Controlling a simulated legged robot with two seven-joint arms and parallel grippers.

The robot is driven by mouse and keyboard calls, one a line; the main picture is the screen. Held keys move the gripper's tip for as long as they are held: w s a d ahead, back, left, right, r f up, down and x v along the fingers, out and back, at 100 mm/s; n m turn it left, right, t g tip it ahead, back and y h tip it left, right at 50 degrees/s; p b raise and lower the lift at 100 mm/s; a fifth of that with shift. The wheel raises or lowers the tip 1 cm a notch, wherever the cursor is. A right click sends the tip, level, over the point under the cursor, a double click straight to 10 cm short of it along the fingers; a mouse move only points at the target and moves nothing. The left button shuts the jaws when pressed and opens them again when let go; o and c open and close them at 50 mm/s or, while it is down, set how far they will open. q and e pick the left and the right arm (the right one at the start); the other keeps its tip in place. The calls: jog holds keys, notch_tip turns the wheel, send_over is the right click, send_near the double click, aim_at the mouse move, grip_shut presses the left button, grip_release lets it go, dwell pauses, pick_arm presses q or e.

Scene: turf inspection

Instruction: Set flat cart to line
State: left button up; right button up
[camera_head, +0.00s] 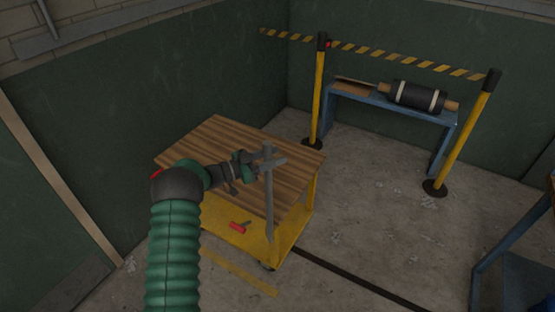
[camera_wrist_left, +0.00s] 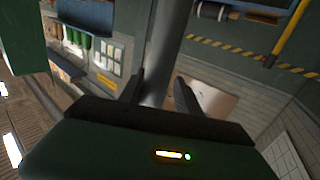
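The flat cart has a slatted wooden top (camera_head: 225,140) and a yellow lower deck (camera_head: 245,238); it stands left of centre in the head view. A grey upright bar (camera_head: 269,205) rises at its near right side; I cannot tell how it joins the cart. My left gripper (camera_head: 276,161) is at the bar's upper part. In the left wrist view the bar (camera_wrist_left: 166,45) passes between the fingers (camera_wrist_left: 159,92), with a gap showing beside the right finger. A yellow floor line (camera_head: 238,272) lies in front of the cart. My right gripper is out of view.
A red-handled tool (camera_head: 239,227) lies on the lower deck. Yellow posts (camera_head: 318,95) with a striped tape (camera_head: 400,61) stand before a blue bench (camera_head: 391,103) carrying a black roller (camera_head: 415,96). A dark strip (camera_head: 355,276) crosses the floor.

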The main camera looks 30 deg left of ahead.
pick_arm(q)
jog(key=shift+o, duration=0.7)
jog(key=shift+f, duration=0.15)
jog(key=shift+s, duration=0.1)
jog(key=v, duration=1.6)
jog(key=shift+s+a+f+b, duration=0.15)
jog(key=shift+s+a+b, duration=0.1)
jog(key=shift+b, duration=0.15)
